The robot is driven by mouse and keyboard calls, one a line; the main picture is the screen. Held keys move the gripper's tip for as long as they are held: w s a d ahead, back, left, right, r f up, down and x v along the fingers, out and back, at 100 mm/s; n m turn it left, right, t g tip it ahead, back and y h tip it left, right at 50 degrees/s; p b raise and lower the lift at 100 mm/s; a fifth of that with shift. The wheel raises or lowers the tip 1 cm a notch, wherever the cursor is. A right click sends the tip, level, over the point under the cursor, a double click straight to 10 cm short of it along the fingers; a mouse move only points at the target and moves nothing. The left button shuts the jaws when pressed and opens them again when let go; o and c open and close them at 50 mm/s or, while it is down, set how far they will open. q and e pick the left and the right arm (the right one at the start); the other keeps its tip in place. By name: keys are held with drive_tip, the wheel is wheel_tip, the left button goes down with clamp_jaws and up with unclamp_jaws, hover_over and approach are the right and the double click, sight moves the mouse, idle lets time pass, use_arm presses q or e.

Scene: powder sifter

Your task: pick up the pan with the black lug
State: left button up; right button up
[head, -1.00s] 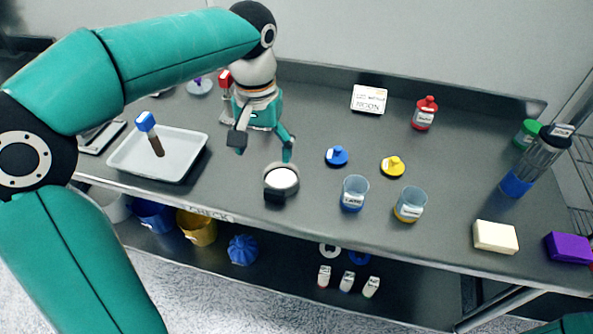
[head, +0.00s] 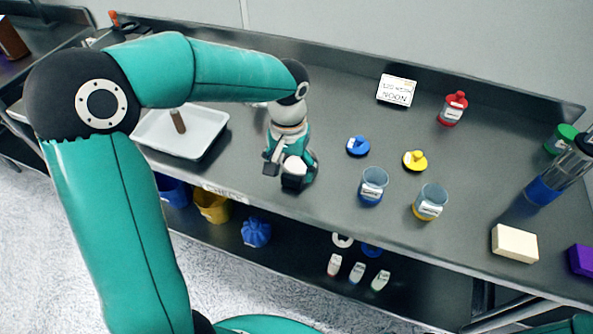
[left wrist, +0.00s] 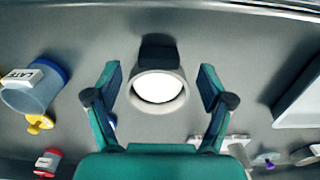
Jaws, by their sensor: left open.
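The pan (head: 295,166) is a small round grey cup with a white top and a black lug (head: 291,182). It stands on the grey bench near the front edge. In the left wrist view the pan (left wrist: 158,88) sits between the fingers, with its black lug (left wrist: 158,52) on the side away from the palm. My left gripper (left wrist: 159,80) is open, one finger on each side of the pan, with gaps showing. In the head view my left gripper (head: 284,162) is down over the pan and partly hides it. My right gripper is not in view.
A white tray (head: 150,131) holding a brown-handled tool is to the left. Blue (head: 373,190) and yellow-based (head: 430,207) cups, blue (head: 358,146) and yellow (head: 415,160) knobbed pieces and a red jar (head: 453,108) stand to the right. A cream block (head: 514,243) lies near the front edge.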

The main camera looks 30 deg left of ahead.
sight(291, 177)
use_arm(q)
drive_tip(key=shift+w+f+p, duration=0.15)
drive_tip(key=shift+f+p, duration=0.15)
drive_tip(key=shift+f, duration=2)
drive_tip(key=c, duration=1.3)
drive_tip(key=shift+r, duration=0.1)
wheel_tip(291, 177, up, 20)
drive_tip(key=shift+f, duration=0.1)
